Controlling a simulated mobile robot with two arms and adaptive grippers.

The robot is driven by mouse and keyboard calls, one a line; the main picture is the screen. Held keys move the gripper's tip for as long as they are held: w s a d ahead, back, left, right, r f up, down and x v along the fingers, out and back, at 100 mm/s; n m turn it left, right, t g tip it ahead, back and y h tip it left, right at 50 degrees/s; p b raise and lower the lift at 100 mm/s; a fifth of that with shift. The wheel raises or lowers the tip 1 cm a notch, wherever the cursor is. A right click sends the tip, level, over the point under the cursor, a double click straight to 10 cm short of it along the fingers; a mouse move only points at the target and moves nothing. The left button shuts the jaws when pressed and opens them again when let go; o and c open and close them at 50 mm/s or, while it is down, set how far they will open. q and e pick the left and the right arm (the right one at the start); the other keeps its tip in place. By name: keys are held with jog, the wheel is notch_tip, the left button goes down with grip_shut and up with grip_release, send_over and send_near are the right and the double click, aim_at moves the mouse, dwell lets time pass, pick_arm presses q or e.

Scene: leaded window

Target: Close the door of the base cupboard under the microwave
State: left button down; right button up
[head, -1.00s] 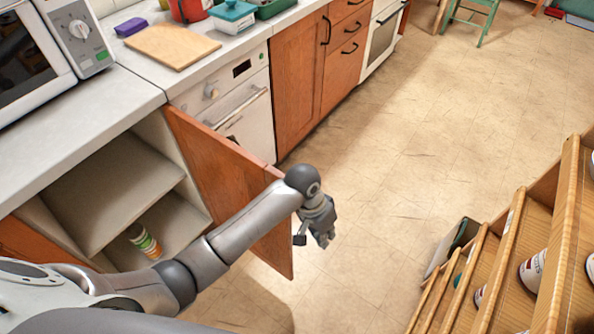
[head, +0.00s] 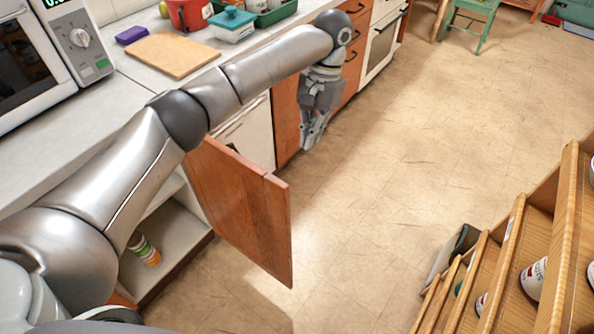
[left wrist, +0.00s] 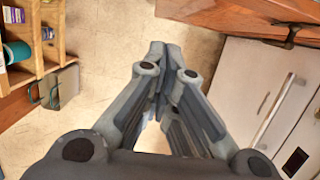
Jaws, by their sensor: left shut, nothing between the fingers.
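The wooden cupboard door (head: 240,210) under the microwave (head: 42,52) stands wide open, swung out from the counter. My left gripper (head: 309,143) is shut and empty. It hangs past the far side of the door, apart from it, above the floor by the drawers. In the left wrist view, the shut fingers (left wrist: 157,50) point at the floor, with a wooden door (left wrist: 245,18) at the top right. My right gripper is not in view.
A wooden shelf unit with cans (head: 520,262) stands at the lower right. A dishwasher (head: 250,130) is behind the door. A cutting board (head: 170,54) lies on the counter. The floor in the middle is clear.

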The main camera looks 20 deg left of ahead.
pick_arm(q)
jog(key=s+a+f+p, duration=0.2)
jog(key=s+f, duration=0.4)
jog(key=f, duration=0.3)
jog(key=shift+f, duration=0.25)
jog(key=shift+a, duration=0.1)
jog(key=shift+s, duration=0.1)
